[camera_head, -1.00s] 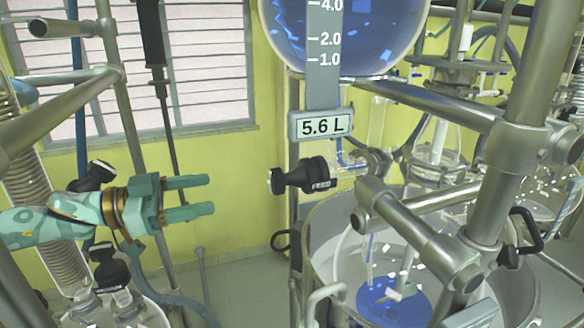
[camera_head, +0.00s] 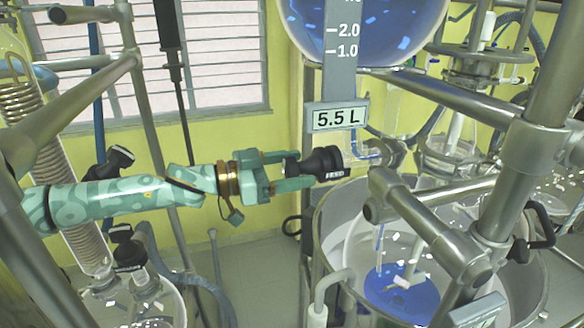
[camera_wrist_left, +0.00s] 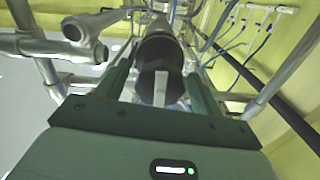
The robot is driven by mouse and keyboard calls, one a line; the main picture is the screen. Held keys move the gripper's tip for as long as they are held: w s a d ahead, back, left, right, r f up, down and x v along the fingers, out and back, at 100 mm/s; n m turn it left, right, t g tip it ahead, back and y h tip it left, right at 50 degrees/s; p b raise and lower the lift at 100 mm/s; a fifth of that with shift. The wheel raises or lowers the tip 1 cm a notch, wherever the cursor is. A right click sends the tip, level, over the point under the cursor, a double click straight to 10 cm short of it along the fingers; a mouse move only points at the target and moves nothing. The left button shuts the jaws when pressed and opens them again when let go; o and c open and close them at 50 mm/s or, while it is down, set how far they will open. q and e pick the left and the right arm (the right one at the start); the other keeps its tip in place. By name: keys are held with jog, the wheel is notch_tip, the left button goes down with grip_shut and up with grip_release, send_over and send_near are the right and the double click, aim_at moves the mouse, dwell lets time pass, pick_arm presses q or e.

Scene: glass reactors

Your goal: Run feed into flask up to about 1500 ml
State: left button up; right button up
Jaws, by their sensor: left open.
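The feed vessel (camera_head: 372,30) at the top is round glass with blue liquid. Its grey scale strip (camera_head: 340,75) ends in a readout (camera_head: 339,117) of 5.5 L. The black feed valve knob (camera_head: 324,163) sits below the readout. My left gripper (camera_head: 298,171) is open with its fingers on either side of the knob's near end. In the left wrist view, the dark round knob (camera_wrist_left: 160,52) lies between the two fingers; contact cannot be told. The glass flask (camera_head: 352,242) stands inside a metal pot, with blue liquid (camera_head: 400,290) at its bottom. Its exact level is unreadable.
Thick metal rods and clamps (camera_head: 425,235) cross in front of the flask. A coiled glass condenser (camera_head: 88,245) and a smaller flask (camera_head: 130,300) with black knobs stand at the left. Free floor shows below my left arm.

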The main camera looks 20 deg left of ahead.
pick_arm(q)
jog(key=c, duration=1)
jog(key=shift+m, duration=0.3)
